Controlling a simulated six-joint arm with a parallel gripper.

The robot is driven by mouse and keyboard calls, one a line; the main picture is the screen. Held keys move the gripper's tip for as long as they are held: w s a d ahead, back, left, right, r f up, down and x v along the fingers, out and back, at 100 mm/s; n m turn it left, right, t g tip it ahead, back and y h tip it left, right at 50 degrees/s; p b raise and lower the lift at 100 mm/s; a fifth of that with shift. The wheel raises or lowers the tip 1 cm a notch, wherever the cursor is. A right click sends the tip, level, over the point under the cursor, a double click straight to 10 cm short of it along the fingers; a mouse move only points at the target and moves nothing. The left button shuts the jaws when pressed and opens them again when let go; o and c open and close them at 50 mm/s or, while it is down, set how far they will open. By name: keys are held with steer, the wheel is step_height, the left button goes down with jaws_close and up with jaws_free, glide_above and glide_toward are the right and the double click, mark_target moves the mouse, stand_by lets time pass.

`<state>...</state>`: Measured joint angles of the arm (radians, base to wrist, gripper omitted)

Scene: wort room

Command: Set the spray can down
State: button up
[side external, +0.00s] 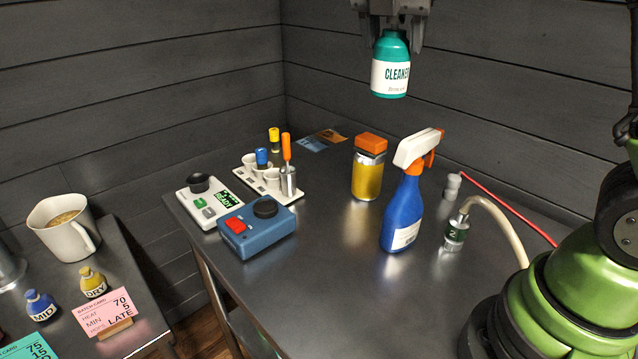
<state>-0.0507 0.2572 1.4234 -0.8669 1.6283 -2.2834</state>
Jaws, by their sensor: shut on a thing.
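The spray can is a teal cylinder (391,67) with a white label reading CLEANER, at the top of the side external view. My gripper (391,22) is shut on its upper end and holds it upright in the air, well above the table (330,285). The can's top is hidden between the fingers, and the upper part of my gripper is cut off by the picture's edge. The bottom of the can is clear of everything.
A blue trigger bottle (402,215) and an orange-lidded jar (369,172) stand on the table. To the left are a blue box (257,232), a grey-white device (209,200) and a tray with cups (246,172). A hose fitting (456,229) stands right. The table's front middle is bare.

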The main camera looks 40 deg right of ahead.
steer(key=w+a+n+t+y, duration=0.15)
steer(key=a+n, duration=0.35)
steer(key=a, duration=0.8)
steer(key=shift+h, duration=0.25)
steer(key=shift+s+d+f, duration=0.1)
steer(key=shift+d+f, duration=0.05)
steer(key=shift+f, duration=6.85)
steer(key=shift+s+d+f, duration=0.1)
steer(key=shift+f, duration=6.9)
steer(key=shift+f, duration=0.1)
steer(key=o, duration=1.3)
steer(key=shift+c, duration=0.2)
steer(key=v, duration=1.2)
